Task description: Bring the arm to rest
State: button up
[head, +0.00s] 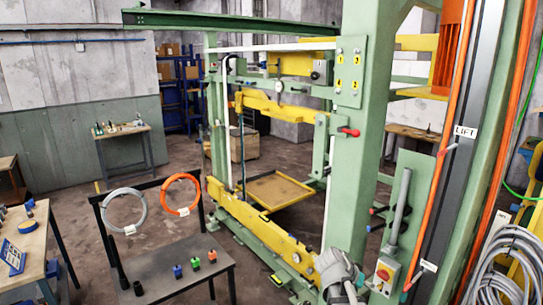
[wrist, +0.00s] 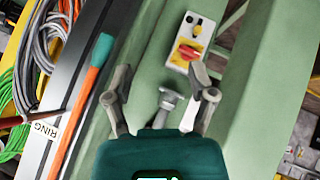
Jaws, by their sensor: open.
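My gripper (wrist: 159,72) is open in the wrist view, its two grey fingers spread above its dark teal body. A grey T-shaped handle (wrist: 169,98) shows between the fingers, apart from both; its depth is hard to judge. Behind lies a green machine post (wrist: 145,45). A pale control box with a red switch (wrist: 190,48) is just beyond the right finger; it also shows in the head view (head: 384,276). In the head view, a grey part of my arm (head: 338,272) shows low, right of centre, before the green and yellow machine.
An orange bar with a teal end (wrist: 82,95) runs left of my gripper, near a RING label (wrist: 44,130). Coiled grey hoses (head: 500,265) hang at lower right. A dark table (head: 180,270) with coloured blocks stands at left. Floor between the tables is clear.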

jog(key=s+a+f+n+g+y+b, duration=0.2)
jog(key=s+a+f+n+y+b, duration=0.3)
jog(key=s+a+f, duration=0.5)
jog(key=a+f+n+y, duration=0.1)
jog(key=n+y, duration=0.1)
jog(key=y, duration=0.1)
jog(key=shift+a+f+n+y+b, duration=0.3)
jog(key=shift+f+n, duration=0.05)
jog(key=shift+n, duration=0.05)
jog(key=shift+s, duration=0.1)
dwell(0.4)
